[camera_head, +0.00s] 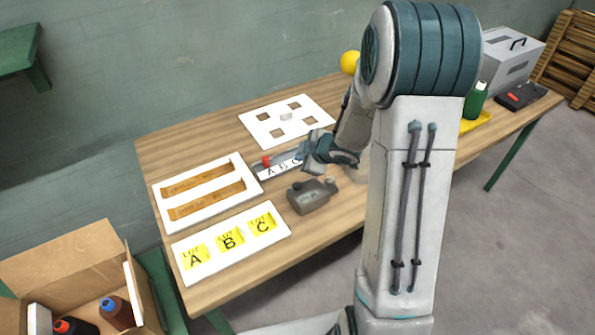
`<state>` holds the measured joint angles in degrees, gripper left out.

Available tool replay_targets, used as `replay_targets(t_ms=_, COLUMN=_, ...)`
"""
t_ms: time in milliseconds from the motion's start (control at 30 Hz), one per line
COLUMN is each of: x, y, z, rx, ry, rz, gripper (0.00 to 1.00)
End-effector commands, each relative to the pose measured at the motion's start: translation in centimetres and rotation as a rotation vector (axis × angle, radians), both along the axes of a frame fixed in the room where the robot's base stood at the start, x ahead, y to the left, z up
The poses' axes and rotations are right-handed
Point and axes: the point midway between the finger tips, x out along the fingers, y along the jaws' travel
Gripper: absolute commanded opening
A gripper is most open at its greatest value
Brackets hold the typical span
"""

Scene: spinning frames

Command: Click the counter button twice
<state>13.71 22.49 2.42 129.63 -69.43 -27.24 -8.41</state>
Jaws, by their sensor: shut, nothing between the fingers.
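A grey-brown device (311,195) lies on the wooden table, in front of my gripper. It has a small raised round part at its upper right, and I take it to be the counter. Its button cannot be clearly told apart at this size. My gripper (308,161) is shut and empty, behind and above the device, near the strip lettered A B C. I see a gap in the picture between my gripper and the device. My own arm hides part of the table to the right.
A strip with a red knob (266,161) is left of my gripper. White boards surround the area: one with square holes (258,121), one with brown slots (165,216), one with yellow A, B, C pockets (207,261). A yellow ball (349,62) sits behind my arm. A cardboard box (70,262) stands front left.

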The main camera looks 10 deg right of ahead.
Motion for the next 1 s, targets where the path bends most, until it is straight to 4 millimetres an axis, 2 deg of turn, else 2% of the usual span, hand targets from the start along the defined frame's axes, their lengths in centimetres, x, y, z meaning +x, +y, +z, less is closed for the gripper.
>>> replay_targets(t_ms=567, x=0.0, y=0.5, z=-0.2, rx=0.014, ry=-0.003, rz=0.039, gripper=0.0)
replay_targets(t_ms=767, x=0.0, y=0.5, z=-1.5, rx=0.014, ry=-0.003, rz=0.039, gripper=0.0)
replay_targets(t_ms=1000, x=0.0, y=0.5, z=-4.3, rx=0.014, ry=-0.003, rz=0.039, gripper=0.0)
